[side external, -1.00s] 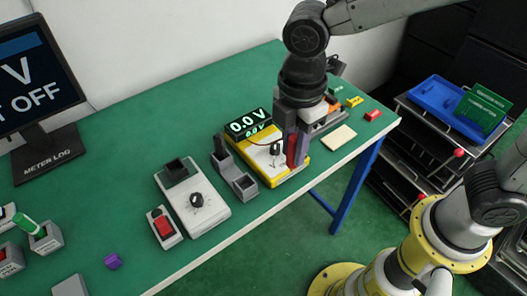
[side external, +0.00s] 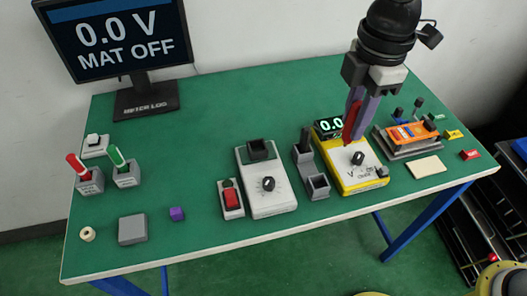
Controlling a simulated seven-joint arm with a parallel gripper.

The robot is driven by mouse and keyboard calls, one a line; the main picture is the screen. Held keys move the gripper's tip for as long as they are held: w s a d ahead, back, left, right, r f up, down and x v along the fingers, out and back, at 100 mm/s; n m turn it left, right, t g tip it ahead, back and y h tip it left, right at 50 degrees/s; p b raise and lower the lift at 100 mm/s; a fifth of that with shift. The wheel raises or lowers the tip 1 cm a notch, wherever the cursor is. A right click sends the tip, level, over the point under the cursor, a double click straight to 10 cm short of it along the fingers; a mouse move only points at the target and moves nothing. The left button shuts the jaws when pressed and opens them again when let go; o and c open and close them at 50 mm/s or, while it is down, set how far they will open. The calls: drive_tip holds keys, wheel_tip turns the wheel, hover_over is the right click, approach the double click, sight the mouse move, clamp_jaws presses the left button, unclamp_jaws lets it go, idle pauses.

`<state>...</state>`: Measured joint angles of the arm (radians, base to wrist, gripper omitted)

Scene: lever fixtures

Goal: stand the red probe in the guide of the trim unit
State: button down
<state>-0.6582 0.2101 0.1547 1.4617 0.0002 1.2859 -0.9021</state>
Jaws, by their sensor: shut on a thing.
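My gripper (side external: 353,122) is above the yellow meter (side external: 372,178), shut on a narrow red piece (side external: 350,126) that looks like the red probe. The piece hangs roughly upright, slightly tilted, and the fingers hide part of it. Whether its lower end touches the meter I cannot tell. No label for the trim unit is readable.
A red switch (side external: 231,197) sits beside the white box. An orange unit (side external: 409,135) on a grey base is right of my gripper. A monitor (side external: 115,40) reads 0.0 V, MAT OFF.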

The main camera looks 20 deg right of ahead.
drive_tip(key=shift+w+a+f, duration=2.05)
drive_tip(key=shift+w+f, duration=0.4)
drive_tip(key=shift+f, duration=0.15)
drive_tip(key=shift+w+a+f, duration=2.1)
drive_tip(key=shift+w+f, duration=0.4)
drive_tip(key=shift+f, duration=0.1)
drive_tip(key=shift+w+a+f, duration=2.05)
drive_tip(key=shift+w+f, duration=0.4)
drive_tip(key=shift+f, duration=0.15)
drive_tip(key=shift+f, duration=0.1)
drive_tip(key=c, duration=0.7)
unclamp_jaws()
wheel_tip(320, 180, up, 8)
